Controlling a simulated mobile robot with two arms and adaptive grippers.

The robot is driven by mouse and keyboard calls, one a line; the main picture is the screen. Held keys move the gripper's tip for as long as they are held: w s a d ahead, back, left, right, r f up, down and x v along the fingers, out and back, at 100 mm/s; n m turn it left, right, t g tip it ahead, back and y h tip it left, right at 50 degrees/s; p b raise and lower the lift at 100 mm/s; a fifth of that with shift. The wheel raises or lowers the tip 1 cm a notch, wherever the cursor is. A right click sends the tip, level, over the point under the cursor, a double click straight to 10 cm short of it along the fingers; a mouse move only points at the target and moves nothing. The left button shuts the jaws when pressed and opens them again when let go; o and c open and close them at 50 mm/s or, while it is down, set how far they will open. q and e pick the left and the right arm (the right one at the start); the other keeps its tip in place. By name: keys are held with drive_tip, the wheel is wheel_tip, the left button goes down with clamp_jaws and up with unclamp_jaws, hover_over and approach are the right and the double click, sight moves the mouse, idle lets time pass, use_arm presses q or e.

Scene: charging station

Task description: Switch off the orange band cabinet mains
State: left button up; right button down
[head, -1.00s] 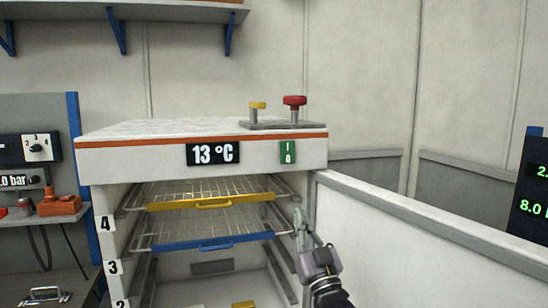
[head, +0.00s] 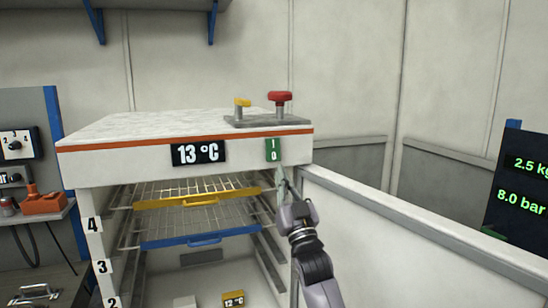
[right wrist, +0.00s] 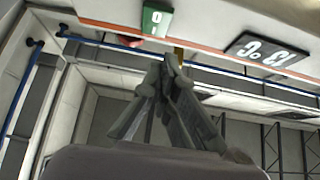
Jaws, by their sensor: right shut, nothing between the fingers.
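The orange band cabinet (head: 110,161) stands open in the head view, with an orange stripe along its top edge. A green rocker switch (head: 273,150) marked I and 0 is on its front panel, right of the 13 °C display (head: 198,153). The switch also shows in the right wrist view (right wrist: 155,20), upside down. My right gripper (head: 281,178) is shut and empty, its tips just below the switch and apparently apart from it. In the right wrist view its fingertips (right wrist: 170,58) point toward the panel. My left gripper is not in view.
A yellow-handled rack (head: 200,202) and a blue-handled rack (head: 205,240) sit inside the cabinet. A red knob (head: 280,97) and a yellow knob (head: 242,103) stand on top. The open white door (head: 400,215) extends to the right.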

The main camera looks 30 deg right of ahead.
sight(269, 151)
drive_tip(key=shift+w+d+r+p, duration=0.2)
drive_tip(key=shift+w+p, duration=0.3)
drive_tip(key=shift+w, duration=0.5)
drive_tip(key=shift+w+d+r+p, duration=0.2)
drive_tip(key=shift+w+p, duration=0.3)
drive_tip(key=shift+w, duration=0.5)
drive_tip(key=shift+w+d+r+p, duration=0.1)
drive_tip(key=shift+w+d+p, duration=0.3)
drive_tip(key=shift+w, duration=0.6)
drive_tip(key=shift+a, duration=0.1)
